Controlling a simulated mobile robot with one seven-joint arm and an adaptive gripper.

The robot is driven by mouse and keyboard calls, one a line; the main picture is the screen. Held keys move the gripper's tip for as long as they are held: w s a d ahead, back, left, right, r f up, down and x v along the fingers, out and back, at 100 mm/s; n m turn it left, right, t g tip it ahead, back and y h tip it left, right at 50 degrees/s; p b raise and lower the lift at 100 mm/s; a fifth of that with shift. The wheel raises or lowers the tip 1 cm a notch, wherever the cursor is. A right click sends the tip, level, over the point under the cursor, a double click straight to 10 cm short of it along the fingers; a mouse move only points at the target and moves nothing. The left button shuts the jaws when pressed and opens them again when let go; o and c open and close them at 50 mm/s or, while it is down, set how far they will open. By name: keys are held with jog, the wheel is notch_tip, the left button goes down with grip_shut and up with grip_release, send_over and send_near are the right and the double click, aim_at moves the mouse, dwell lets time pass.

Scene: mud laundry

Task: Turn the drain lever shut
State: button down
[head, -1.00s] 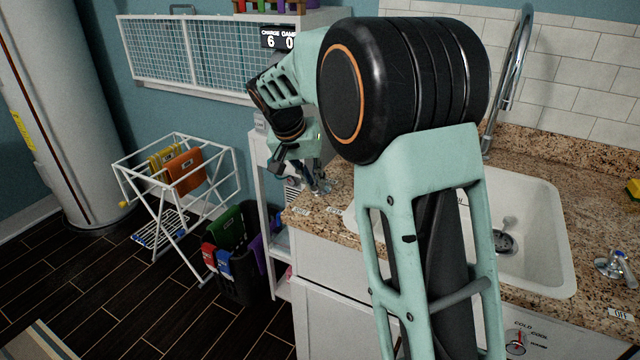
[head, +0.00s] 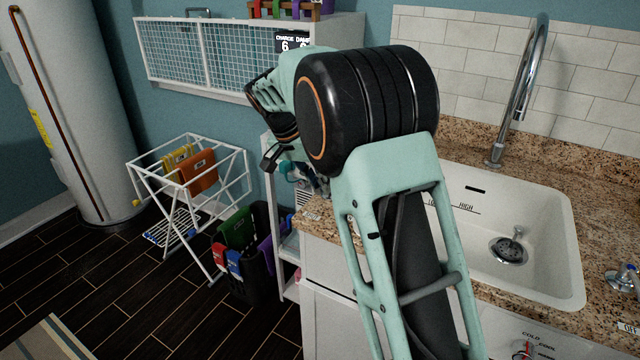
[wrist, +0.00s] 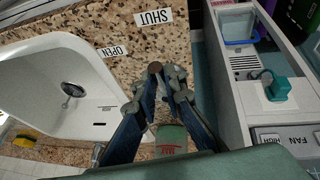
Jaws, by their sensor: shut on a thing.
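In the wrist view my gripper (wrist: 166,78) is over the granite counter, its two dark blue fingers closed on a small brown round knob (wrist: 155,68), which looks like the end of the drain lever. The rest of the lever is hidden by the fingers. An OPEN label (wrist: 113,52) lies on the counter beside the sink, and a SHUT label (wrist: 153,18) lies apart from it, near the counter edge. The sink drain (wrist: 72,90) shows in the basin, and also in the head view (head: 509,250). In the head view my arm hides the lever and most of my gripper.
The white sink (head: 555,215) is right of my arm, with a tall chrome faucet (head: 522,95) behind it. A narrow white shelf cart (wrist: 285,115) stands close beside the counter end, with a teal item (wrist: 277,88) on it. A white drying rack (head: 190,165) stands at left.

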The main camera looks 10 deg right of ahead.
jog(key=c, duration=2)
grip_release()
jog(key=shift+r, duration=0.1)
jog(key=v, duration=1.2)
